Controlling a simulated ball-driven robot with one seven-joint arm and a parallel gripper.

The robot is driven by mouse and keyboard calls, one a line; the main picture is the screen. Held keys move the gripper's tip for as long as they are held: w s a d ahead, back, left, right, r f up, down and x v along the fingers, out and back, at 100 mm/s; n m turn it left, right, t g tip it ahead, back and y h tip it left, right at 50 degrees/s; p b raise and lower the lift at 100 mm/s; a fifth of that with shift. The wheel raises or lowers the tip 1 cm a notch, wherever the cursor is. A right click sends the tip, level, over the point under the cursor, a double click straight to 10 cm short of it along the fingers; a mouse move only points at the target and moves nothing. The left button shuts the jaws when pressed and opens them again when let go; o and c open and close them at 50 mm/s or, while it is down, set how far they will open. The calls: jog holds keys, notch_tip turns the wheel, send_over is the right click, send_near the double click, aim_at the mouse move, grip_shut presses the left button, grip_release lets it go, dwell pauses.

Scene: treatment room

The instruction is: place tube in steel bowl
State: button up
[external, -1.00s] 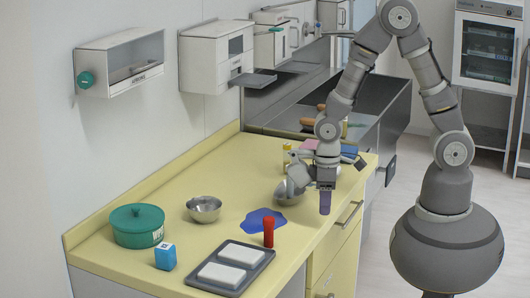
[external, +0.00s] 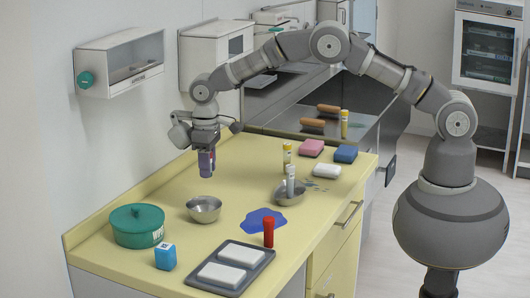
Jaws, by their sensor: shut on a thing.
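My gripper (external: 206,160) is shut on a purple tube (external: 206,170), held upright in the air over the yellow counter. Its lower end is above the left steel bowl (external: 204,215), which looks empty and stands apart from it. A second steel bowl (external: 268,195) stands to the right with pale tubes (external: 290,181) standing in it. A red tube-like object (external: 268,232) stands upright near the front tray.
A green lidded pot (external: 135,232), a blue box (external: 165,256) and a grey tray (external: 212,285) with white pads are in front.

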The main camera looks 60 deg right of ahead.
aim_at(204, 199)
jog(key=shift+w+a+r, duration=0.15)
jog(key=shift+w+r, duration=0.1)
jog(key=shift+w, duration=0.25)
jog(key=shift+w+f, duration=0.1)
jog(key=shift+w, duration=0.05)
notch_tip(204, 199, down, 11)
jog(key=b, duration=0.7)
jog(key=shift+r, duration=0.2)
jog(key=o, duration=1.1)
